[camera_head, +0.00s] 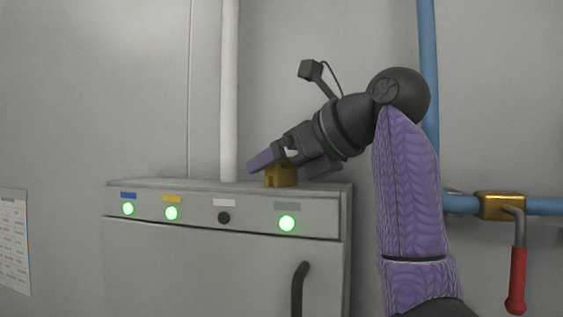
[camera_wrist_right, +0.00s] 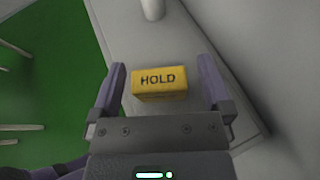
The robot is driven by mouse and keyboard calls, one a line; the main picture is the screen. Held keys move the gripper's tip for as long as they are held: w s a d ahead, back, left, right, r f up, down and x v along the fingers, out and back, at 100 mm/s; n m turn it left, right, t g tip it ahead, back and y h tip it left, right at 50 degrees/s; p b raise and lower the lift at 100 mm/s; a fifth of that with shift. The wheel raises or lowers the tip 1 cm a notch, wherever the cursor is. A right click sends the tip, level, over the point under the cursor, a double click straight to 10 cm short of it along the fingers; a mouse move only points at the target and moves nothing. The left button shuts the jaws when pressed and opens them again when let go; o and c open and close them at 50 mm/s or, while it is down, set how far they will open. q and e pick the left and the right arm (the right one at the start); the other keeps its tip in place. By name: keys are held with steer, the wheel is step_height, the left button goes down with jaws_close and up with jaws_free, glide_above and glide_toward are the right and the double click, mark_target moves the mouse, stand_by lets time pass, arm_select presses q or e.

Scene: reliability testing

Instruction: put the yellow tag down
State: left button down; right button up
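The yellow tag (camera_head: 281,177) is a small block that stands on top of the grey cabinet (camera_head: 130,190), near its right end. In the right wrist view the tag (camera_wrist_right: 160,84) shows the word HOLD on its face. My right gripper (camera_head: 284,160) reaches in from the right just over the tag. Its two fingers (camera_wrist_right: 161,75) are open, one on each side of the tag, with a narrow gap on both sides. The gripper partly covers the tag in the head view. My left gripper is not in view.
The cabinet front has several indicators and a dark handle (camera_head: 299,290). Blue pipes (camera_head: 545,206) with a red-handled valve (camera_head: 517,280) are at the right.

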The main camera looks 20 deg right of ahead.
steer(key=shift+s+r, duration=0.15)
steer(key=shift+r, duration=0.15)
steer(key=b+v, duration=0.4)
steer(key=v, duration=0.7)
steer(key=shift+s+d+b, duration=0.3)
steer(key=shift+b, duration=0.05)
